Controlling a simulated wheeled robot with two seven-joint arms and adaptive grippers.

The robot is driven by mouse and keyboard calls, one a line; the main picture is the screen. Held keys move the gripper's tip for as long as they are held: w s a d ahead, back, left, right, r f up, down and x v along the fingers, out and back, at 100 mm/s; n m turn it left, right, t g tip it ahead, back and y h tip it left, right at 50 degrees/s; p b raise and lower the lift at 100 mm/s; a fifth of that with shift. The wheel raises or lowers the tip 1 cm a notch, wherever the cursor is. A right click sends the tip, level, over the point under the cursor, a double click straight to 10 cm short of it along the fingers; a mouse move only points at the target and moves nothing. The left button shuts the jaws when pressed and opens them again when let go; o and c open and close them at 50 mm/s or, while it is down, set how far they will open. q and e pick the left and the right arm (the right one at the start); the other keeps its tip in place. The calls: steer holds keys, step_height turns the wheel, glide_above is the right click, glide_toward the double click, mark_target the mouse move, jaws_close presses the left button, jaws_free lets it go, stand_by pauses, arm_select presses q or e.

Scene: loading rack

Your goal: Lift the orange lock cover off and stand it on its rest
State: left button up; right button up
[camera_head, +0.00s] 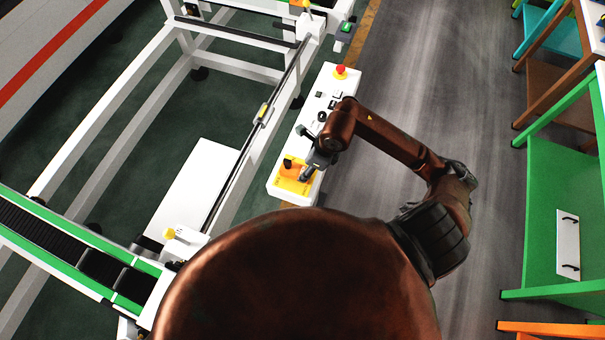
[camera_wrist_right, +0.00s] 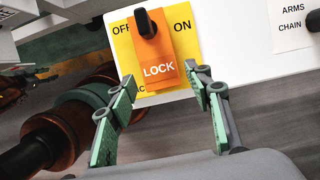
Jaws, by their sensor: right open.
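The orange lock cover (camera_wrist_right: 158,62), marked LOCK, sits over a yellow plate (camera_wrist_right: 184,52) lettered OFF and ON in the right wrist view. A black knob (camera_wrist_right: 146,24) stands at its upper part. In the head view the orange cover (camera_head: 291,169) shows small on the near end of the white control panel. My right gripper (camera_wrist_right: 168,92) is open, with its green-padded fingers on either side of the cover's lower end, apart from it. In the head view the right gripper (camera_head: 306,174) is beside the yellow plate. I cannot pick out a rest for the cover. My left gripper is out of view.
The white control panel (camera_head: 325,97) carries a red button (camera_head: 340,70) at its far end and several black controls. A white frame with a dark rail (camera_head: 262,115) runs along its left. Grey floor (camera_head: 360,190) is free to the right, before a green cabinet (camera_head: 545,220).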

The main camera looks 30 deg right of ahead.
steer(key=shift+b+x, duration=1)
steer(key=shift+x, duration=0.45)
steer(key=shift+r, duration=0.1)
steer(key=c, duration=1.1)
steer(key=shift+w+r, duration=0.1)
steer(key=shift+r, duration=0.05)
steer(key=shift+r+p, duration=2.05)
steer(key=shift+r, duration=1.55)
